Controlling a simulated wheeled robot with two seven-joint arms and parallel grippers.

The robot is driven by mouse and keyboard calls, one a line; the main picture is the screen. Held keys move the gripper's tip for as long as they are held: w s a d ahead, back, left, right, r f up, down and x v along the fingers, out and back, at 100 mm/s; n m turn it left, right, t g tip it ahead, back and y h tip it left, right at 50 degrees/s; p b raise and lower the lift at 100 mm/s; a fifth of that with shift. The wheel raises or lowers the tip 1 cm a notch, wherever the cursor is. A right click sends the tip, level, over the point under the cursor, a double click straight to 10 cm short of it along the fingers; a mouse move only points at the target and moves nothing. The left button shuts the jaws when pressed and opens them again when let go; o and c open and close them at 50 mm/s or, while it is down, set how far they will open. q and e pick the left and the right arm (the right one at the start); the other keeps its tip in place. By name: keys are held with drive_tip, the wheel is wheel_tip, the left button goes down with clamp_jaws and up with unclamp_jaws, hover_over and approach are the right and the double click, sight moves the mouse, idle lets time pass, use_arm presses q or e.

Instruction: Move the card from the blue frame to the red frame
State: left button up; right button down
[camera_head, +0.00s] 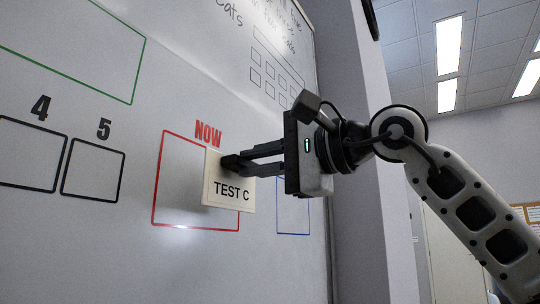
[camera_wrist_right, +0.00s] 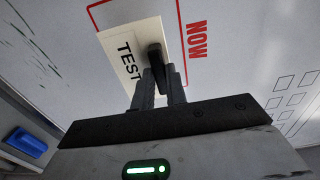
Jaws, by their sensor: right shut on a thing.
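The cream card (camera_head: 226,192) reads "TEST C". It is at the right part of the red frame (camera_head: 154,190) marked "NOW" and overlaps its right side. I cannot tell whether the card touches the board. The blue frame (camera_head: 294,220) is to the right, partly hidden by my gripper, and its visible part is empty. My left gripper is not in view.
The whiteboard (camera_head: 60,240) fills the left side. Black frames marked 4 (camera_head: 30,155) and 5 (camera_head: 92,172) are empty. A green frame (camera_head: 70,45) is above. A blue object (camera_wrist_right: 27,142) shows at the lower left of the right wrist view. A wall edge (camera_head: 365,220) stands right of the board.

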sight(229, 167)
drive_tip(key=shift+w+a, duration=0.45)
drive_tip(key=shift+a, duration=0.15)
drive_tip(key=shift+p+x, duration=0.7)
drive_tip(key=shift+x, duration=0.3)
drive_tip(key=shift+w+a+p, duration=0.3)
drive_tip(key=shift+a, duration=0.1)
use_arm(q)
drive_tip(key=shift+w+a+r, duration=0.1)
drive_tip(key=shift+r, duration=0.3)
use_arm(e)
drive_tip(key=shift+a, duration=0.1)
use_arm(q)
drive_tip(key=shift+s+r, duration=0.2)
use_arm(e)
drive_tip(key=shift+w+a, duration=0.3)
